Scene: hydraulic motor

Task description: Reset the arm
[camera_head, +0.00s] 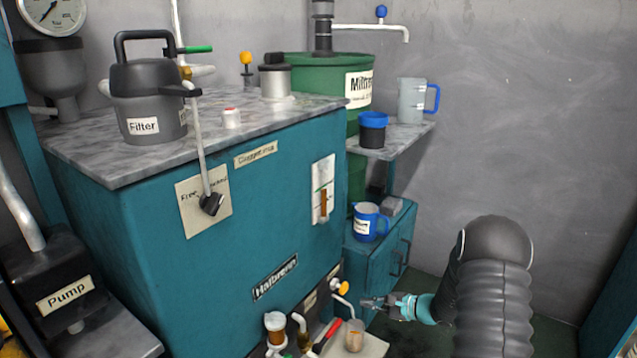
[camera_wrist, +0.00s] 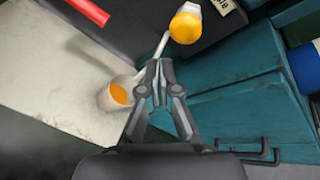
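My gripper (camera_head: 372,302) is low at the right of the teal machine, near a small drain outlet with a yellow knob (camera_head: 340,287). In the wrist view, my gripper (camera_wrist: 160,75) has its two fingers drawn together at the tips, with nothing seen held between them. A clear cup (camera_head: 354,336) with orange-brown liquid stands on a pale ledge under the outlet; it also shows in the wrist view (camera_wrist: 117,95), just left of my fingertips. The knob in the wrist view (camera_wrist: 186,26) lies beyond the tips. Whether the fingers touch the thin spout cannot be told.
The teal machine (camera_head: 200,250) fills the left. A blue jug (camera_head: 366,222) stands on a teal cabinet (camera_head: 375,262) close to my gripper. A red-handled valve (camera_head: 328,334) is left of the cup. A grey wall (camera_head: 540,120) stands behind; open floor lies right.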

